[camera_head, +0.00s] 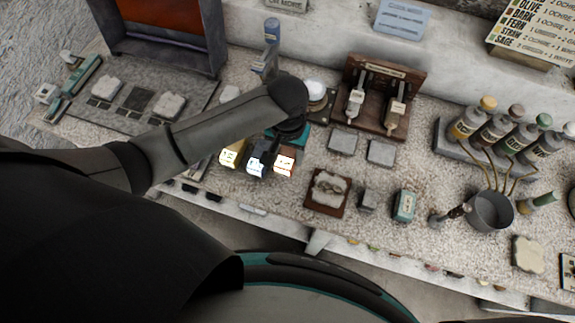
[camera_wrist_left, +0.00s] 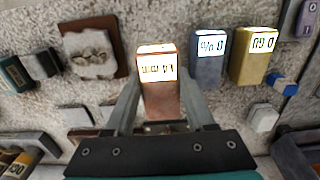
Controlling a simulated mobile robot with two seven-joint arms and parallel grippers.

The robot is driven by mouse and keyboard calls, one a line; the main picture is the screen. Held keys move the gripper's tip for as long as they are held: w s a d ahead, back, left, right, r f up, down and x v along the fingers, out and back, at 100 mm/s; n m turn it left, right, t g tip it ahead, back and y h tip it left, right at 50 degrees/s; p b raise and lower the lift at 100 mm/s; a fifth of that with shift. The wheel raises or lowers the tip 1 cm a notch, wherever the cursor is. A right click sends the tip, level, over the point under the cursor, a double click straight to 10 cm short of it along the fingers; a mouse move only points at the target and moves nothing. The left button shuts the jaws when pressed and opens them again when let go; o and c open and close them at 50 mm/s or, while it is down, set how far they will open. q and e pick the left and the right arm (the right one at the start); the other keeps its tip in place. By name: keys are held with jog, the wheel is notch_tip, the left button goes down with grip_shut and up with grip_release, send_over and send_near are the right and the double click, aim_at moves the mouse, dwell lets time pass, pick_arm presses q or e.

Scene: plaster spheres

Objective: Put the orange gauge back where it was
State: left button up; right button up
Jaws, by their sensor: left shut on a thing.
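The orange gauge (camera_wrist_left: 160,97), a copper-coloured block with a bright lit display, stands between the fingers of my left gripper (camera_wrist_left: 158,100) in the left wrist view. The gripper is shut on it. In the head view, the orange gauge (camera_head: 284,164) shows at the right end of a row, beside a dark blue gauge (camera_head: 258,158) and a yellow gauge (camera_head: 233,154). My left arm and gripper (camera_head: 288,142) reach over it from the left. I cannot tell whether its base touches the counter. My right gripper is not in view.
A brown board with a grey piece (camera_head: 328,190), a small grey block (camera_head: 367,200) and a teal box (camera_head: 405,205) stand to the right. Two pale tiles (camera_head: 343,142) lie behind. A grey pot (camera_head: 490,211) and a bottle rack (camera_head: 442,140) are farther right.

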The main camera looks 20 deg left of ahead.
aim_at(287, 154)
pick_arm(q)
notch_tip(287, 154, down, 5)
jog(key=shift+f+b, duration=0.15)
jog(key=shift+b, duration=0.4)
jog(key=shift+f, duration=0.4)
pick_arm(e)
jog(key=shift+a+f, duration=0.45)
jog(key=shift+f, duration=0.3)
pick_arm(q)
jog(key=shift+f, duration=0.15)
jog(key=o, duration=1.3)
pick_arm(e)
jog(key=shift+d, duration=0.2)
pick_arm(q)
notch_tip(287, 154, up, 12)
jog(key=p, duration=0.2)
jog(key=shift+r+p, duration=0.2)
jog(key=shift+p, duration=0.1)
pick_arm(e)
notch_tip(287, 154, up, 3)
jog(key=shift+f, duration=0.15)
